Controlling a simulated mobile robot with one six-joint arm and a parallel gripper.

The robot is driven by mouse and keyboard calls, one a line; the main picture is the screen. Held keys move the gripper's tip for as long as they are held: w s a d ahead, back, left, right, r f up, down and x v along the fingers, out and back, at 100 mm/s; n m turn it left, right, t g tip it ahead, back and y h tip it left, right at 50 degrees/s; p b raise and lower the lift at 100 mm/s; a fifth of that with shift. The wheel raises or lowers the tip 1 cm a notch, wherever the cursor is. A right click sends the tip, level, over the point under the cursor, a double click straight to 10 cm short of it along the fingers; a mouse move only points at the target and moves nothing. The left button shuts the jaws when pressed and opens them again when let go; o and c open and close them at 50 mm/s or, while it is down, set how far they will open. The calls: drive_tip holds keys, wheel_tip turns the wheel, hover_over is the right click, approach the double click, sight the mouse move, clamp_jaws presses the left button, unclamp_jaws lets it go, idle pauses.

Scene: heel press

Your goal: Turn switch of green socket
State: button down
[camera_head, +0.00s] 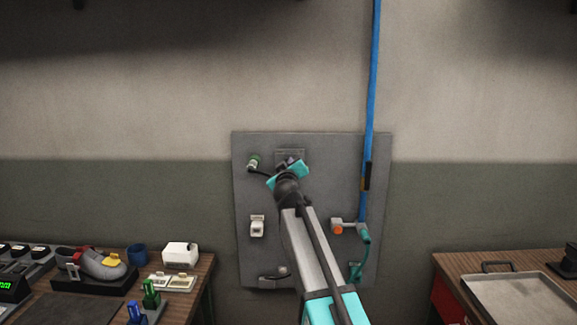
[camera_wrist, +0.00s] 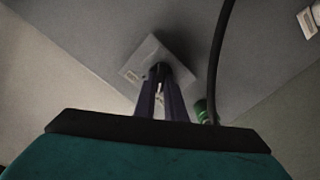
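A green and white socket fitting (camera_head: 253,162) with a black cable sits at the upper left of the grey wall panel (camera_head: 262,190). Its green part (camera_wrist: 202,108) also shows in the wrist view, right of my fingers. A square grey plate (camera_head: 290,154) is mounted to its right; in the wrist view the plate (camera_wrist: 178,54) appears tilted. My gripper (camera_wrist: 160,72) points at the middle of this plate, its dark fingertips close together and overlapping it. Something small and pale shows between the fingers. The fingers hide the plate's centre, so contact or grip on a switch is unclear.
The black cable (camera_wrist: 219,60) runs close to the right of my fingers. Lower on the panel are a white switch box (camera_head: 257,226), an orange-knobbed fitting (camera_head: 338,228) and a dark handle (camera_head: 268,281). A blue hose (camera_head: 372,80) hangs at right. Cluttered benches flank the panel.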

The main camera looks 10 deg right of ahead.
drive_tip(key=shift+f+m+b, duration=0.2)
drive_tip(key=shift+m+b, duration=0.6)
drive_tip(key=shift+b, duration=1.2)
drive_tip(key=shift+d+r+m+b, duration=0.1)
drive_tip(key=shift+d+m+b, duration=0.1)
drive_tip(key=shift+m+b, duration=3.7)
drive_tip(key=shift+d+r+m+b, duration=0.15)
drive_tip(key=shift+m+b, duration=2.15)
drive_tip(key=shift+b, duration=3.15)
drive_tip(key=shift+f, duration=0.1)
drive_tip(key=c, duration=1.8)
unclamp_jaws()
drive_tip(key=shift+s, duration=0.15)
